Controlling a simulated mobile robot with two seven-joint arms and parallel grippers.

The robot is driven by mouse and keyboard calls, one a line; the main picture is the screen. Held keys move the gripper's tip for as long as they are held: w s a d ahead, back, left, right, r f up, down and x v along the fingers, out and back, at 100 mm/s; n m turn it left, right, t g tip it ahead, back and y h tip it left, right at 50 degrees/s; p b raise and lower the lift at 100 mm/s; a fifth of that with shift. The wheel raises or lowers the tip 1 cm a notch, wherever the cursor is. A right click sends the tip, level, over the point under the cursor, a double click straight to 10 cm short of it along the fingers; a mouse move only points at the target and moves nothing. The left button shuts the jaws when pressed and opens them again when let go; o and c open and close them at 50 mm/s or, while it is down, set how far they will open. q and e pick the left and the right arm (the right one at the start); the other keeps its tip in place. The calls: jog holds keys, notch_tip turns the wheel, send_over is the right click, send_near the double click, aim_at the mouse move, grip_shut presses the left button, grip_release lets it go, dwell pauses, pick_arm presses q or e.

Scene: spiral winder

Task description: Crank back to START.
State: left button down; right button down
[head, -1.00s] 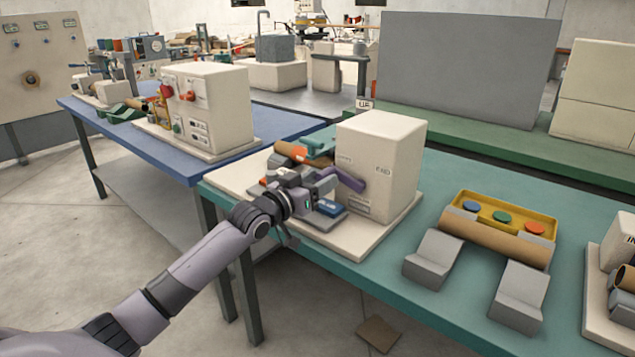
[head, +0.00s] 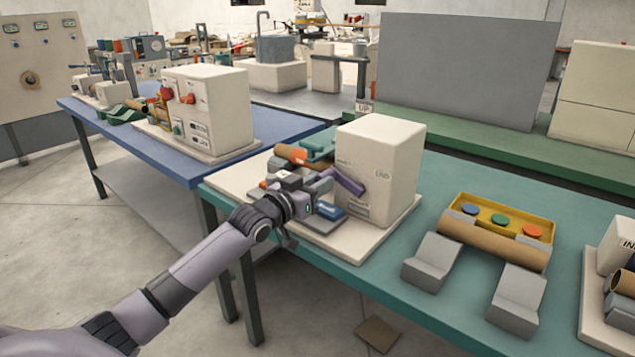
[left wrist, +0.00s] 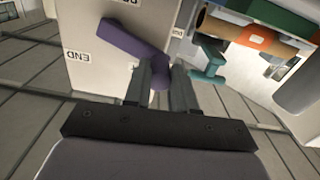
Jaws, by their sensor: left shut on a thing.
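The winder (head: 388,150) is a cream box with a purple crank (head: 347,182) on its front face. The crank arm slopes up to the left from its pivot; its outer end is at my left gripper (head: 317,187). In the left wrist view, the crank arm (left wrist: 128,38) runs down to a round purple handle (left wrist: 161,78). The two dark fingers of my left gripper (left wrist: 161,88) are shut on this handle. An END label (left wrist: 76,56) shows on the face. A START label cannot be read. My right gripper is out of view.
An orange-banded cardboard tube (head: 293,155) lies behind my gripper, and a blue block (head: 331,210) sits just below it. To the right stand grey V-blocks (head: 431,262) and a yellow tray (head: 500,217) with colored discs. Green table (head: 455,185) is bare between.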

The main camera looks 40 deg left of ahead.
pick_arm(q)
jog(key=c, duration=0.9)
grip_release()
jog(key=shift+s, duration=0.1)
jog(key=shift+s+a, duration=0.15)
jog(key=shift+s, duration=1.6)
jog(key=shift+s+a, duration=0.1)
jog(key=shift+s, duration=1.65)
jog(key=shift+f, duration=0.1)
jog(key=s+d+f+m+g+p, duration=0.1)
jog(key=s+d+f+g+p, duration=0.15)
jog(key=s+d+f, duration=0.35)
jog(key=s+d+f+g+p, duration=0.25)
jog(key=s+d+f, duration=0.2)
jog(key=f, duration=0.45)
jog(key=s+d+f+g+p, duration=0.1)
jog(key=s+d+f, duration=0.1)
jog(key=s+d, duration=0.1)
jog(key=s+d+f+p, duration=0.1)
jog(key=s+d+f, duration=0.1)
jog(key=s, duration=0.4)
jog(key=s+d+f+m+g+h+p, duration=0.1)
jog(key=s+d+f, duration=0.1)
jog(key=s, duration=0.3)
jog(key=shift+s+d+g, duration=0.2)
jog(key=shift+d+g, duration=0.1)
jog(key=shift+d, duration=0.6)
